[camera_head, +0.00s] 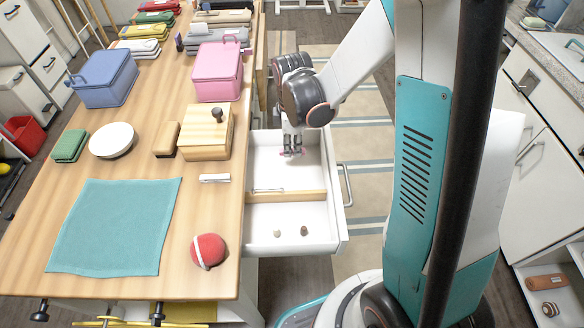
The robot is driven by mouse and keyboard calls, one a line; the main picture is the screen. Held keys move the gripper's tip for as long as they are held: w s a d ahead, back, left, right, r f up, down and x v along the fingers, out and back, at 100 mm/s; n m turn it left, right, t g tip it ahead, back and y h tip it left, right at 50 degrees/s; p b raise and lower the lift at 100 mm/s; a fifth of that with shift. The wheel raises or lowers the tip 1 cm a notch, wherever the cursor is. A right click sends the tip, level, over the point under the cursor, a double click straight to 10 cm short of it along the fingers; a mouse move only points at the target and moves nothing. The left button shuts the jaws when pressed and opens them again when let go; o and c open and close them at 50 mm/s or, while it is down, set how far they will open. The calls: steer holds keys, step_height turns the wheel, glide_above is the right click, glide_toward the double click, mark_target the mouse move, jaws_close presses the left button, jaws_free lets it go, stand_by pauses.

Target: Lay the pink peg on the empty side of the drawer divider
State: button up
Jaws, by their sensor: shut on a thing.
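My gripper (292,148) points down over the far part of the open white drawer (318,238). It is shut on the pink peg (284,154), of which only small pink bits show beside the fingers. I cannot tell whether the peg touches the drawer floor. A wooden divider (288,197) splits the drawer into a far and a near compartment. The near one holds a pale small object (277,233) and a brown small object (304,231). A thin whitish item (267,190) shows beside the divider on its far side; the rest of the visible far floor is bare.
The wooden table (217,260) borders the drawer on the left. On it are a white peg-like item (214,178), a red ball (208,251), a wooden box (206,140) and a teal cloth (115,227). The drawer handle (347,186) sticks out right.

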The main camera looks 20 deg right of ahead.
mark_target(292, 170)
steer(key=shift+f+b, duration=1.25)
steer(key=shift+f, duration=2.55)
steer(key=shift+f, duration=0.15)
steer(key=o, duration=0.7)
